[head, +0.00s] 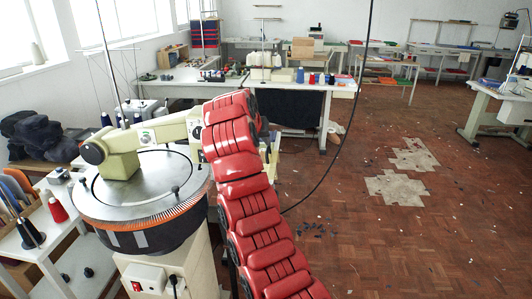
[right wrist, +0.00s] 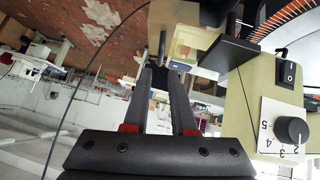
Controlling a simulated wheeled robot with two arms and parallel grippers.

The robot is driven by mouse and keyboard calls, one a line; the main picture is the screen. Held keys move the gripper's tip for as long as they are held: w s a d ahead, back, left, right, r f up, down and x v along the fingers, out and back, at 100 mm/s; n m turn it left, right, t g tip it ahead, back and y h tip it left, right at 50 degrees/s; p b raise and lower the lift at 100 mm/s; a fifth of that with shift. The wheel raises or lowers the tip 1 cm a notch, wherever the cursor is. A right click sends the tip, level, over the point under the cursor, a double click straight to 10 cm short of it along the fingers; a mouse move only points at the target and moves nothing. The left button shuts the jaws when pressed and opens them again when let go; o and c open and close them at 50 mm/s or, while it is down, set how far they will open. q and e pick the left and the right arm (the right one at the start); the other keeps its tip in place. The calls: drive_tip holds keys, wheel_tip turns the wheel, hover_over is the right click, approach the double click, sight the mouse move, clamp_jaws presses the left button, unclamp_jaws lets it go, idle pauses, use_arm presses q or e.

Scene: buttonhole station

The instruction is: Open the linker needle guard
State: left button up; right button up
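The linker machine (head: 122,160) stands at left in the head view, with a round grey dial plate (head: 140,186) ringed by orange needles (head: 150,217). In the right wrist view its cream housing (right wrist: 262,105) carries a knob and switch, and part of the needle ring (right wrist: 287,22) shows at top right. A pale translucent piece (right wrist: 190,42) beside a black bar (right wrist: 232,50) may be the needle guard; I cannot tell for sure. My right gripper (right wrist: 164,72) is open, its fingertips close to that piece; contact is unclear. In the head view my red right arm hides most of it. My left gripper is out of view.
A white cart with yarn cones (head: 57,209) stands left of the machine. Work tables (head: 290,88) line the back, and another table (head: 500,97) is at right. A dark cable (head: 350,110) hangs mid-room.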

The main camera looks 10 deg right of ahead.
drive_tip(key=b+v, duration=0.2)
drive_tip(key=v, duration=0.6)
drive_tip(key=shift+s+a, duration=0.1)
